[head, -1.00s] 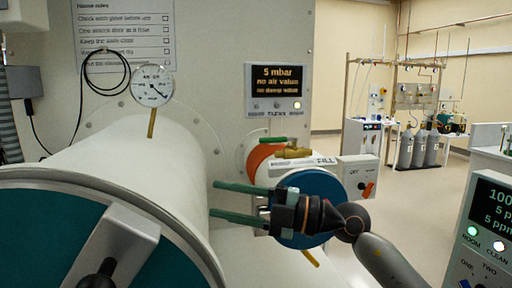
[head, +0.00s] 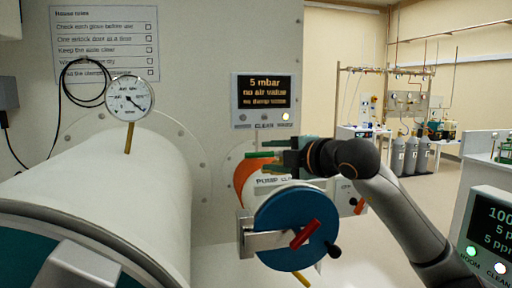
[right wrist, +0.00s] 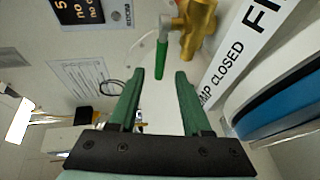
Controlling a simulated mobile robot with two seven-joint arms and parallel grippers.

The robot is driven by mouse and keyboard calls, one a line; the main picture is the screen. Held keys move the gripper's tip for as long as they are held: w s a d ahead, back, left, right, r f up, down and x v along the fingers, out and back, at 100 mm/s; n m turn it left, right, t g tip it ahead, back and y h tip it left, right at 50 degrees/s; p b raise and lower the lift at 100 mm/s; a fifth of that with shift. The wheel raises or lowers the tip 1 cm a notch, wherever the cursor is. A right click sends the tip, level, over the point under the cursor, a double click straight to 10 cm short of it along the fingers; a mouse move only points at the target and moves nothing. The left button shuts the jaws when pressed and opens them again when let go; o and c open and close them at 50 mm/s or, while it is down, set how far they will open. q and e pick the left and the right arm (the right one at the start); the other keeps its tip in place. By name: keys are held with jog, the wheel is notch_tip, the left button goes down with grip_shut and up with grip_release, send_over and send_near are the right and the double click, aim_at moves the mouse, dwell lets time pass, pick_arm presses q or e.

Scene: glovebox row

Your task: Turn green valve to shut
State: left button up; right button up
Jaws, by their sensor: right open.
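The green valve has a green lever handle (right wrist: 162,58) on a brass body (right wrist: 197,28), in the upper middle of the right wrist view. My right gripper is open, with green fingers. In the right wrist view the lever's free end lies ahead of the gap between the fingertips (right wrist: 160,76). My left gripper is out of view.
A small airlock with a blue door (head: 290,225) and red handle stands below my right gripper. A large white cylinder (head: 110,190) with a gauge (head: 129,98) fills the left. A display (head: 265,95) reads 5 mbar. A label (right wrist: 228,72) borders the valve.

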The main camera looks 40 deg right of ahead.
aim_at(258, 155)
jog(key=w, duration=0.1)
jog(key=w+p, duration=0.1)
jog(key=w, duration=0.1)
jog(key=w+p, duration=0.1)
jog(key=w, duration=0.1)
jog(key=shift+d+f, duration=0.25)
jog(key=shift+f, duration=0.05)
jog(key=shift+w+f+p, duration=0.25)
jog(key=shift+w+p, duration=0.15)
jog(key=shift+w, duration=0.05)
jog(key=shift+c, duration=0.2)
grip_shut()
dwell(0.6)
